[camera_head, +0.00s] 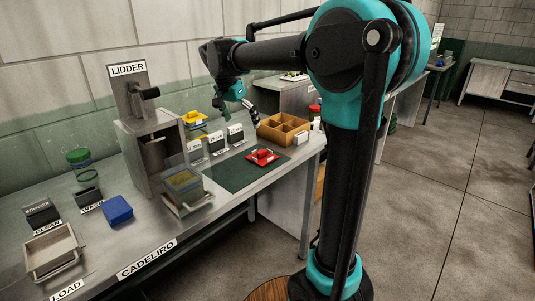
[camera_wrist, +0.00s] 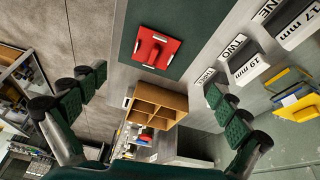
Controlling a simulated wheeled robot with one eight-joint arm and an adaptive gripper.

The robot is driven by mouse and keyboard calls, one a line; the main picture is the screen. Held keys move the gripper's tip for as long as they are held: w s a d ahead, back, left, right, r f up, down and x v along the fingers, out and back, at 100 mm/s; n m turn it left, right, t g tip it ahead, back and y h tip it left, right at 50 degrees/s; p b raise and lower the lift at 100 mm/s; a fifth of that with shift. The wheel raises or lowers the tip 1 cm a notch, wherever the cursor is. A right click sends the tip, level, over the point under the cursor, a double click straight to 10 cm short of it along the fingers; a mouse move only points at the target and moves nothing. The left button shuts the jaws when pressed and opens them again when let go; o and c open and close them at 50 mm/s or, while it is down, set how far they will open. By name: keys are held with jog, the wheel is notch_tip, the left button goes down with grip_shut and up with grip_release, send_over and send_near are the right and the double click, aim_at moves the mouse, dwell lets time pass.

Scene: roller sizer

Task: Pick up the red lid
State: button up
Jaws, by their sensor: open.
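The red lid (camera_head: 262,157) is a squarish flat plate with a raised handle. It lies on the dark green mat (camera_head: 236,176) at the right part of the bench. In the wrist view the lid (camera_wrist: 157,48) shows near the top middle, with the mat (camera_wrist: 190,12) around it. My gripper (camera_head: 248,106) hangs above and behind the lid, near the wooden box, and is apart from it. In the wrist view my gripper (camera_wrist: 155,83) has its fingers spread wide with nothing between them.
A wooden compartment box (camera_head: 284,129) stands behind the mat. Several labelled bins (camera_head: 215,141) line its left side. A grey LIDDER machine (camera_head: 150,145) and a tray holder (camera_head: 186,190) stand further left. A blue box (camera_head: 117,209) lies on the bench. The mat around the lid is clear.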

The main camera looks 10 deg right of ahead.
jog(key=w+d+m, duration=0.2)
jog(key=d, duration=0.1)
send_over(262, 151)
jog(key=s+a, duration=0.1)
jog(key=a, duration=0.1)
jog(key=shift+h, duration=0.3)
jog(key=f, duration=1)
jog(key=shift+s+a+f, duration=0.1)
jog(key=shift+s+f, duration=0.1)
jog(key=shift+x, duration=3.1)
jog(key=shift+c, duration=0.6)
jog(key=shift+r, duration=0.1)
jog(key=c, duration=1.2)
jog(key=shift+s, duration=0.1)
